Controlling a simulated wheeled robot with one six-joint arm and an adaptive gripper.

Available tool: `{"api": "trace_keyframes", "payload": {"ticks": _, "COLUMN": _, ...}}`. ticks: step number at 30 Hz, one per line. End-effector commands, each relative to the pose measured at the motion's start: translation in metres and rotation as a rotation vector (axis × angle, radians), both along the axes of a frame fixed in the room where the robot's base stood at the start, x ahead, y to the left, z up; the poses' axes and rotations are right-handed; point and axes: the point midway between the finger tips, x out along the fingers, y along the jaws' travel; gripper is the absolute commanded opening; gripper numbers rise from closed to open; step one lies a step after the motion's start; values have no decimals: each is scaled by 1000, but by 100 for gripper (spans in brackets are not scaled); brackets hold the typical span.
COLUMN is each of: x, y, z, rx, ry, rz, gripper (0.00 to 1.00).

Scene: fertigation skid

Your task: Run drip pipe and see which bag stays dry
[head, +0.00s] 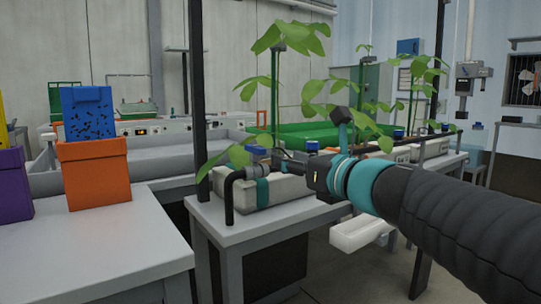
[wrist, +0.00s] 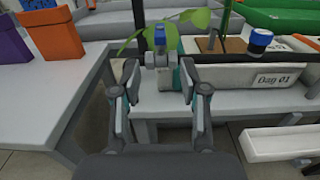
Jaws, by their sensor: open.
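My gripper (head: 284,166) is open, its two fingers spread in the wrist view (wrist: 158,82). A grey valve-like fitting with a blue top (wrist: 160,42) stands just ahead, between the fingertips in that view; I see no contact. In the head view the fitting (head: 257,153) is beside a black elbow pipe (head: 230,198) at the bench's near end. The nearest pale grow bag (head: 285,188) lies behind my gripper; it is labelled "Bag 01" in the wrist view (wrist: 274,79). More bags (head: 396,154) with plants and blue caps line the bench. I cannot tell whether any bag is wet.
A grey table (head: 95,240) at left holds an orange box (head: 94,175) and a purple box (head: 12,190). A dark post (head: 198,90) rises near the fitting. A white trough (head: 358,236) sits low beside the bench (head: 235,226). A gap separates table and bench.

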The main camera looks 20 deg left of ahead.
Motion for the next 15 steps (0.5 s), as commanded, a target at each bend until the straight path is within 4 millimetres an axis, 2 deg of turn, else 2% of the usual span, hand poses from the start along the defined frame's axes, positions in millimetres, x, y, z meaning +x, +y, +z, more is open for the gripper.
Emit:
{"api": "trace_keyframes", "payload": {"ticks": 5, "x": 14, "y": 18, "z": -1, "rx": 0, "ry": 4, "rz": 3, "gripper": 44}}
{"api": "trace_keyframes", "payload": {"ticks": 15, "x": 55, "y": 65, "z": -1, "rx": -2, "ry": 2, "rz": 1, "gripper": 44}}
